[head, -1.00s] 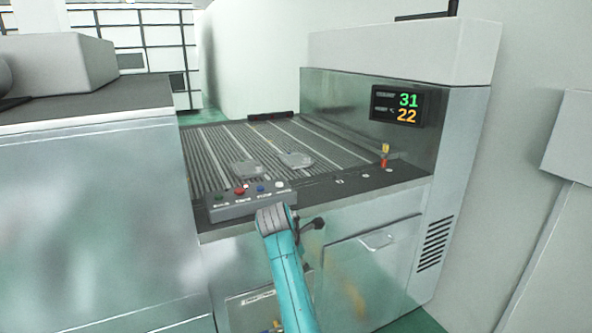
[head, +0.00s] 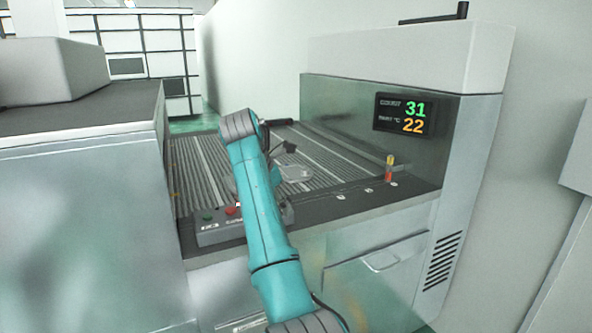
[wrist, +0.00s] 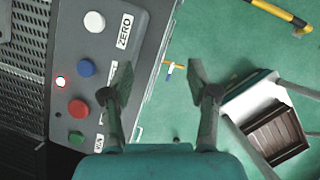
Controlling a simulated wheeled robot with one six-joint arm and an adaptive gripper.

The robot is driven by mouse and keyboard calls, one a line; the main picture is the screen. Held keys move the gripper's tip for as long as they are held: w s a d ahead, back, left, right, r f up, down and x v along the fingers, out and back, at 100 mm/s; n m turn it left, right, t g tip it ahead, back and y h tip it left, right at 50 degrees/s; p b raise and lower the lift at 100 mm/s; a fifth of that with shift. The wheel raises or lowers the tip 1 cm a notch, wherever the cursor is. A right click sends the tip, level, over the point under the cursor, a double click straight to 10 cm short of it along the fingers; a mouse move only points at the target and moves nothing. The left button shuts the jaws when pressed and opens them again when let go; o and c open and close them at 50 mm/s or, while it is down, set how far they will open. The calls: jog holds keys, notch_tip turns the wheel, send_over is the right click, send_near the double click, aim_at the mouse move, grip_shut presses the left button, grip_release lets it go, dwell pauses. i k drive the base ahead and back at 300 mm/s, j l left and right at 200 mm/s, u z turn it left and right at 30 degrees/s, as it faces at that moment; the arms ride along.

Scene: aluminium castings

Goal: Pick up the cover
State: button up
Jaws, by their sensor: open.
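Two flat grey castings lie on the ribbed bed of the machine; I cannot tell which is the cover. The right casting (head: 297,173) shows just right of my arm in the head view. The left one is mostly hidden behind my arm. My gripper (wrist: 158,84) is open and empty in the wrist view, its two dark fingers apart. It hangs over the front edge of the button panel (wrist: 112,62), with green floor below. No casting shows in the wrist view.
The button panel (head: 217,236) stands at the bed's front edge. A red and yellow signal post (head: 389,168) stands to the right, below the display (head: 405,115). A grey cabinet (head: 80,200) flanks the bed at left. A brown crate (wrist: 275,137) sits beyond the right finger.

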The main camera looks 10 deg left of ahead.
aim_at(291, 173)
jog(key=i+j, duration=0.1)
jog(key=i, duration=1.2)
